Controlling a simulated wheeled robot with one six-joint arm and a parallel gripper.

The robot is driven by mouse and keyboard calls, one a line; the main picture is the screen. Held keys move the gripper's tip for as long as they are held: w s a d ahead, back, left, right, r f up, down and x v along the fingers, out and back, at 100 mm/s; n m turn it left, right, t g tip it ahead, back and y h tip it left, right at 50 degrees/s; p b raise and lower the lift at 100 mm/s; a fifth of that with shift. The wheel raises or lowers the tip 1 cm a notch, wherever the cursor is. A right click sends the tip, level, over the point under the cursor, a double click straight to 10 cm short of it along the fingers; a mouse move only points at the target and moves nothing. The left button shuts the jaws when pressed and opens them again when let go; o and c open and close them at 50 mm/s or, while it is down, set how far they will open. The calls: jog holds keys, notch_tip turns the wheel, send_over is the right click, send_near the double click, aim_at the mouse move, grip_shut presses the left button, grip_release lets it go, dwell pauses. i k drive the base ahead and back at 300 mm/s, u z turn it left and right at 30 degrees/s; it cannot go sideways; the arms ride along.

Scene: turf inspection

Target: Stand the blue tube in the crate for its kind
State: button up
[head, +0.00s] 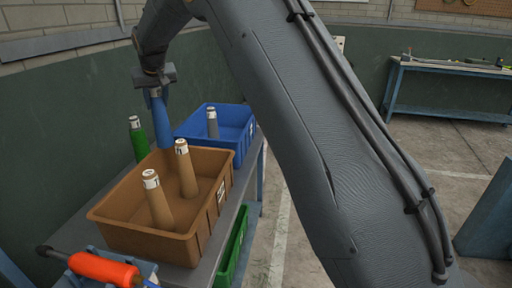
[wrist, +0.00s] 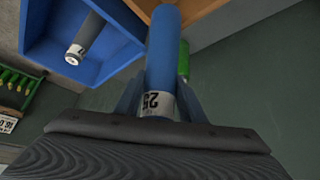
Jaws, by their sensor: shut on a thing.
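The blue tube (head: 161,122) hangs roughly upright below my gripper (head: 156,92). In the wrist view my gripper (wrist: 158,98) is shut on the tube (wrist: 162,50) near its white label. The blue crate (head: 243,142) stands to the right of the tube in the head view and holds one grey tube (head: 212,126). The brown crate (head: 140,238) stands nearer and holds two tan tubes (head: 158,204) (head: 187,172). The tube's lower end is partly hidden behind the brown crate's back rim. The wrist view shows the tube outside the blue crate (wrist: 40,58).
A green tube (head: 138,140) stands behind the brown crate, close to the held tube. A green crate (head: 232,250) is on a lower level. An orange cylinder (head: 103,268) lies at the front left. A wall runs behind the table. The blue crate has free room inside.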

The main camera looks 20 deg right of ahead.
aim_at(226, 136)
jog(key=z, duration=0.75)
jog(key=k, duration=1)
jog(key=z, duration=0.85)
jog(key=i, duration=2.2)
jog(key=u, duration=1.35)
jog(key=i, duration=0.75)
jog(key=u, duration=0.5)
